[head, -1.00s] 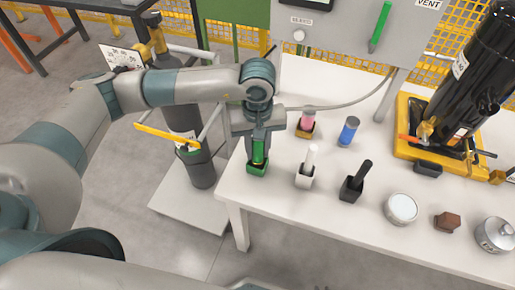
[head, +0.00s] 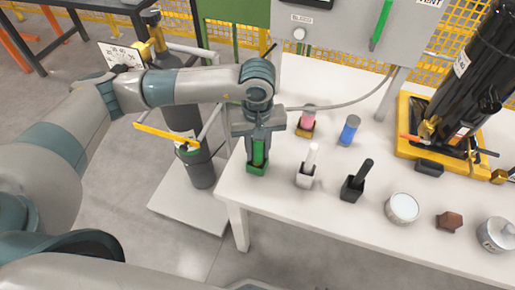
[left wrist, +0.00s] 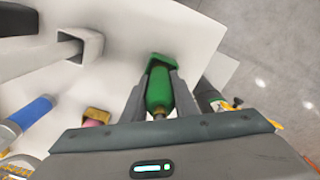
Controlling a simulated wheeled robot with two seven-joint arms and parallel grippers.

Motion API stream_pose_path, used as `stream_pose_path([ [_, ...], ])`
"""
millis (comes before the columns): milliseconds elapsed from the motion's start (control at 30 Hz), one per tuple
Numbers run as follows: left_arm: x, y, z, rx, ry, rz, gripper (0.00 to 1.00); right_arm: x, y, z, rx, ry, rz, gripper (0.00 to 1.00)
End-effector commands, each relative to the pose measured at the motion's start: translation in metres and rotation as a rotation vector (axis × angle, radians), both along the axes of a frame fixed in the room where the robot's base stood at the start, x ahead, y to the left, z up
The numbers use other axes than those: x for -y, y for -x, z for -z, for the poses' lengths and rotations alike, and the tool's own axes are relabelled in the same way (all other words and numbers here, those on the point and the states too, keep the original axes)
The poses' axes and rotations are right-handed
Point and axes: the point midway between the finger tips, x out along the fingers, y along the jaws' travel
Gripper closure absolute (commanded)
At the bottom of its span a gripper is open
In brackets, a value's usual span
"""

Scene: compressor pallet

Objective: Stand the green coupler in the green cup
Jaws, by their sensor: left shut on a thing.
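The green coupler (head: 258,152) is upright between the fingers of my left gripper (head: 258,148), which is shut on it. Its lower end is at the mouth of the green cup (head: 257,169), which sits at the table's near left corner. In the left wrist view the coupler (left wrist: 159,92) lies between both fingers, with the green cup (left wrist: 157,60) beyond its far end. The cup's inside is hidden, so I cannot tell how deep the coupler sits. My right gripper is not in view.
On the white table (head: 280,205), a pink piece in a yellow cup (head: 305,132), a blue cylinder (head: 349,130), a white cup (head: 305,180) and a black cup (head: 352,190) stand to the right. A grey hose (head: 345,107) runs behind. A dark cylinder (head: 201,172) stands left of the table.

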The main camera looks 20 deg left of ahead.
Motion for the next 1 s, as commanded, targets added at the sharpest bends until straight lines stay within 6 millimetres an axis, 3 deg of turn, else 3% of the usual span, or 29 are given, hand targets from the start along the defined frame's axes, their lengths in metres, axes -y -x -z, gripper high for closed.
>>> stream_pose_path([
  [400,-0.0001,-0.0001,0.0060,0.000,0.000,0.000,1.00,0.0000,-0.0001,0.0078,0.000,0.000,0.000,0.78],
  [433,-0.0001,-0.0002,0.0057,0.000,0.000,0.000,0.72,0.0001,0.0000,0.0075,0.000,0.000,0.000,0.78],
  [500,-0.0001,-0.0001,0.0051,0.000,0.000,0.000,0.55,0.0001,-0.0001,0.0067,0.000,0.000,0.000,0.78],
  [533,-0.0001,-0.0001,0.0051,0.000,0.000,0.000,0.52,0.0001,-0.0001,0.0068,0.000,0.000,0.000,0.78],
  [1000,-0.0001,0.0000,0.0056,0.000,0.000,0.000,0.52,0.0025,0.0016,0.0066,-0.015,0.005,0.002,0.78],
])
